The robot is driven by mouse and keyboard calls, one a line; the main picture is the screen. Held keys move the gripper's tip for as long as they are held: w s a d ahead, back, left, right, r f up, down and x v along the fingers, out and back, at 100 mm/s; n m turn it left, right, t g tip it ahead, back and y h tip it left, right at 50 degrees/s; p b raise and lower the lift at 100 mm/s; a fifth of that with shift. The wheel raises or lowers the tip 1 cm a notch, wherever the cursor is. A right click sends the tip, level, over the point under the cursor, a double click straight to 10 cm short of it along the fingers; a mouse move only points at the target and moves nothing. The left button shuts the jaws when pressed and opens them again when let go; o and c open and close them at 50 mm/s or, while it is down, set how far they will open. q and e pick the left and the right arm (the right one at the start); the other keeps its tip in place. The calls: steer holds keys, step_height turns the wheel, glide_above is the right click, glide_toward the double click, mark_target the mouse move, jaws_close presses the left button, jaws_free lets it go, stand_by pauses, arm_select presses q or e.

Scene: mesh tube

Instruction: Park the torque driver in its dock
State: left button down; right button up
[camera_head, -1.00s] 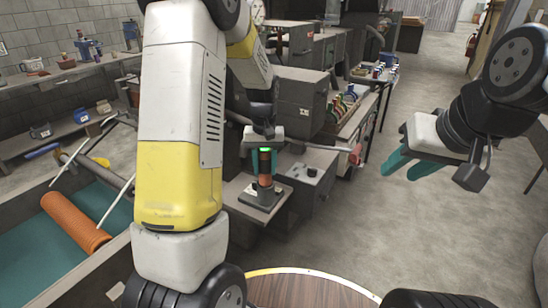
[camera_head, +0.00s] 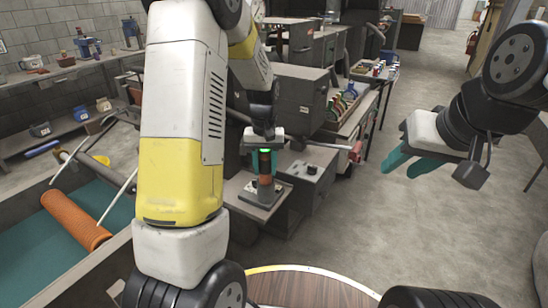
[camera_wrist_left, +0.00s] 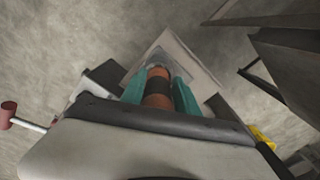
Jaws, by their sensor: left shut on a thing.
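The wrist view shows the driver (camera_wrist_left: 157,88) between both fingers. The dock (camera_head: 262,198), a dark grey base on a small stand, is directly under the driver. The driver's lower end appears at the dock, but I cannot tell whether it is fully seated. My right gripper (camera_head: 408,166) is empty, its teal fingers apart, over the floor.
A grey control box (camera_head: 308,174) stands right of the dock. A red-tipped bar (camera_head: 354,151) sticks out near my left gripper. An orange mesh tube (camera_head: 75,220) lies in the teal trough at left. A round wooden table (camera_head: 310,288) is in front. The floor at right is clear.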

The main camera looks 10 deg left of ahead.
mark_target(265, 153)
arm_select(q)
steer(key=shift+f, duration=0.25)
steer(key=c, duration=0.8)
jaws_free()
steer(key=shift+c, duration=0.2)
step_height(265, 153, up, 7)
steer(key=shift+r, duration=0.2)
steer(key=s+r+m+t, duration=0.1)
steer(key=s+r+t, duration=0.1)
steer(key=s+r, duration=0.2)
steer(key=s+d+r+t+h, duration=0.1)
steer(key=s+r, duration=0.4)
steer(key=s, duration=0.6)
steer(key=s+d+r+m+t+h, duration=0.1)
steer(key=s+r+t, duration=0.2)
steer(key=s, duration=0.4)
steer(key=shift+s+r+m, duration=0.3)
steer(key=shift+s+r, duration=0.05)
steer(key=shift+r, duration=0.45)
